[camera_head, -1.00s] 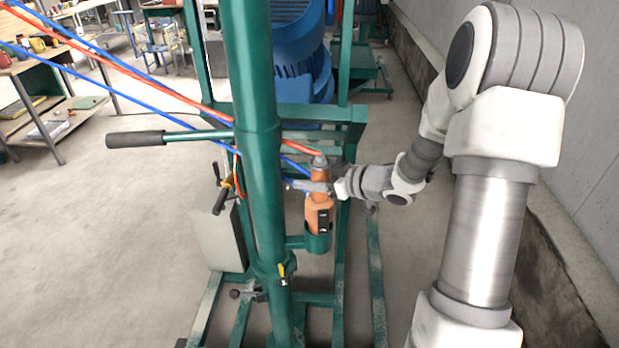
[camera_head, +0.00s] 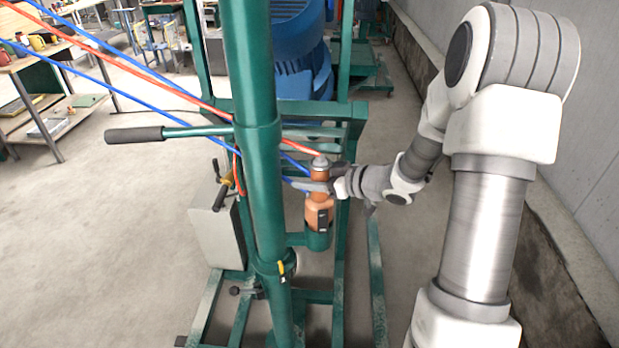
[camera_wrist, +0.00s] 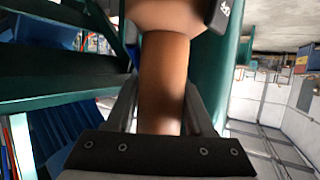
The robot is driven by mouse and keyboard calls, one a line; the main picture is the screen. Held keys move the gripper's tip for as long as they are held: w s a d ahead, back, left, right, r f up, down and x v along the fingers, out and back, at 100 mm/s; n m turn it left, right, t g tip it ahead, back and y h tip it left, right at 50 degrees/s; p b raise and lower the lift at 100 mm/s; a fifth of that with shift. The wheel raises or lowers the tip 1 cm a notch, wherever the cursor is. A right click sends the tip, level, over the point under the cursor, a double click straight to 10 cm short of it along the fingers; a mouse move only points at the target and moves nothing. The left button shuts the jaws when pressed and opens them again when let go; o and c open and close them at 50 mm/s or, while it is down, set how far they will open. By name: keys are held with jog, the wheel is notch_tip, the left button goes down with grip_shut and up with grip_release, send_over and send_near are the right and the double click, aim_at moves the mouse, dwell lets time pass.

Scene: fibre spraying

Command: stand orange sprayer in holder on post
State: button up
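The orange sprayer (camera_head: 318,212) stands roughly upright, with its lower end in the green cup-shaped holder (camera_head: 318,241) on the right side of the green post (camera_head: 262,190). The cup wall hides its bottom, so I cannot tell whether it is fully seated. My gripper (camera_head: 320,187) reaches in from the right at the sprayer's narrow neck. In the wrist view, the fingers lie on both sides of the orange neck (camera_wrist: 163,80) and appear shut on it. The grey cap and an orange hose are above the gripper.
A handle with a dark grip (camera_head: 135,135) sticks out left from the post. Red and blue hoses (camera_head: 110,72) run to the upper left. A pale box (camera_head: 215,228) and green frame stand around the post, with a blue machine (camera_head: 303,60) behind. A wall is at right.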

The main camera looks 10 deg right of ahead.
jog(key=o, duration=0.4)
jog(key=shift+o, duration=0.2)
jog(key=shift+s+f, duration=0.1)
jog(key=p+v, duration=0.1)
jog(key=v, duration=1.6)
jog(key=shift+r, duration=0.35)
